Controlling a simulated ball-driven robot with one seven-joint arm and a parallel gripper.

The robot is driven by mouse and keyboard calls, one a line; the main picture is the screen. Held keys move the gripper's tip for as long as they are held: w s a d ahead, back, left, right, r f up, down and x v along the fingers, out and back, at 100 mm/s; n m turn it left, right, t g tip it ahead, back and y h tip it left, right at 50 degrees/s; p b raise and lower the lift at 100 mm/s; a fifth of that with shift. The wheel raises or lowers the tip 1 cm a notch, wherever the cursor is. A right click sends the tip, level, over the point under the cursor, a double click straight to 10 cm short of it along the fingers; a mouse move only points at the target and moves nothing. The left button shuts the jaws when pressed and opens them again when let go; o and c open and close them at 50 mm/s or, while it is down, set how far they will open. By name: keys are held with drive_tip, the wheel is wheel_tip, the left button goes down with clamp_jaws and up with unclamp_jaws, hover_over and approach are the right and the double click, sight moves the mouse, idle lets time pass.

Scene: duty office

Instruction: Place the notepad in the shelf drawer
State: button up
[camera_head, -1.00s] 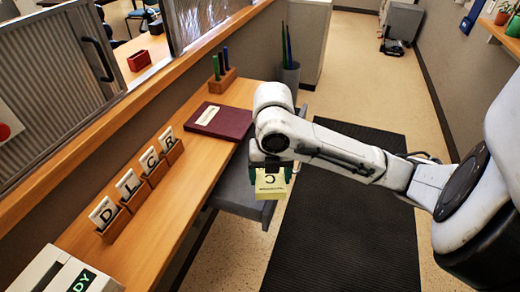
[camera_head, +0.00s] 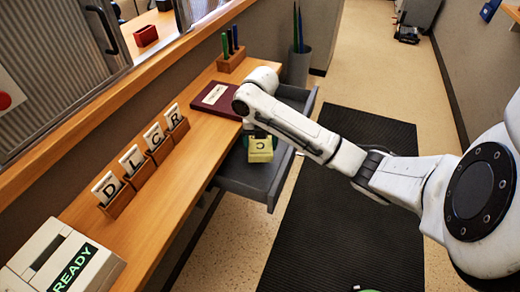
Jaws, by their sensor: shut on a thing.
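The yellow notepad (camera_head: 260,150) has a dark letter on it that looks like a C. My gripper (camera_head: 257,136) is shut on its upper part and mostly hidden behind my arm. The notepad hangs upright in front of the grey drawer (camera_head: 243,180), which is pulled out from under the wooden desk. In the picture the notepad overlaps the drawer's inside; I cannot tell whether it touches the drawer floor. Part of the drawer's far end is hidden by my arm.
On the desk (camera_head: 185,180) stand letter cards in wooden holders (camera_head: 155,145), a dark red book (camera_head: 212,98), a pen block (camera_head: 231,62) and a READY box (camera_head: 65,262). A bin (camera_head: 298,65) stands beyond. The black mat (camera_head: 330,220) is clear.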

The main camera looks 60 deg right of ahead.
sight(260, 144)
drive_tip(key=shift+w+d+f, duration=0.1)
drive_tip(key=shift+d+f, duration=0.05)
drive_tip(key=shift+f, duration=1.6)
drive_tip(key=shift+f, duration=0.15)
drive_tip(key=o, duration=0.9)
wheel_tip(260, 144, up, 12)
drive_tip(key=shift+r+p, duration=0.2)
drive_tip(key=shift+p, duration=0.35)
